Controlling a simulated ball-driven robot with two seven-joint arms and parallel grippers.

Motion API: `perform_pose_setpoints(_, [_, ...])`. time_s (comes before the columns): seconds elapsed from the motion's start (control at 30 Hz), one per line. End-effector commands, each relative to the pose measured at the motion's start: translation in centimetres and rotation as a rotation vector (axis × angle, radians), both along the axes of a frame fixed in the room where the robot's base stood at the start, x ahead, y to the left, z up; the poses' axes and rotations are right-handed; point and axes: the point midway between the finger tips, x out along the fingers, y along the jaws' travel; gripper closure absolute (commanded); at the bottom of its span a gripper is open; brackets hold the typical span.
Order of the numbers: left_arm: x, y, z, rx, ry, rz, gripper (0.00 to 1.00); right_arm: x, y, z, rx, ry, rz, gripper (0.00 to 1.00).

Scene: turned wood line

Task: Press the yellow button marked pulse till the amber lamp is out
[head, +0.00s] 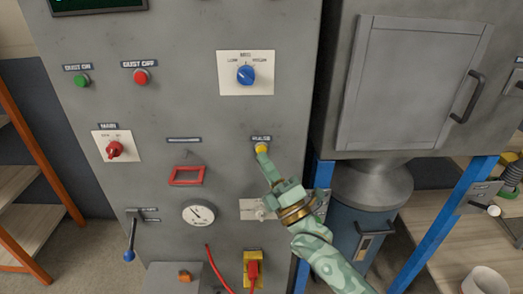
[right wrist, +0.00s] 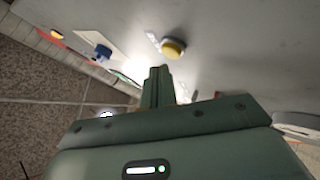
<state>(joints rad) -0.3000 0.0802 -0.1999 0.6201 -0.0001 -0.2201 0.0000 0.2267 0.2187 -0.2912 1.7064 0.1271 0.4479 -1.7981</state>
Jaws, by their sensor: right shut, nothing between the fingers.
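The yellow button (head: 261,148) sits under a label reading pulse on the grey panel. It also shows in the right wrist view (right wrist: 173,48), round and raised from the panel. My right gripper (head: 263,158) is shut and empty, its fingertips just below the button. In the right wrist view its closed fingers (right wrist: 157,73) point up toward the panel, close to the button; I cannot tell whether they touch it. I cannot make out a lit amber lamp; a small orange piece (head: 184,277) is on the low box, its nature unclear. My left gripper is out of view.
The panel also carries a green button (head: 81,81), a red button (head: 141,76), a blue knob (head: 245,75), a red main switch (head: 115,149), a gauge (head: 199,214), a lever (head: 130,240) and a red plug (head: 253,269). A metal hopper (head: 372,185) stands right.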

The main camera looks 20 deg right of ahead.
Motion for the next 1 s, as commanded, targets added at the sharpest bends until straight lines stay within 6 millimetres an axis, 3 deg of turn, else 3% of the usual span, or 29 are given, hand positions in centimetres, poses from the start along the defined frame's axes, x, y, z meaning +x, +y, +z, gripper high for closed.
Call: perform_pose_setpoints(1.0, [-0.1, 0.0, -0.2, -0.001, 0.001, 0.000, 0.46, 1.2, -0.3, 0.0, 0.000, 0.000, 0.000, 1.00])
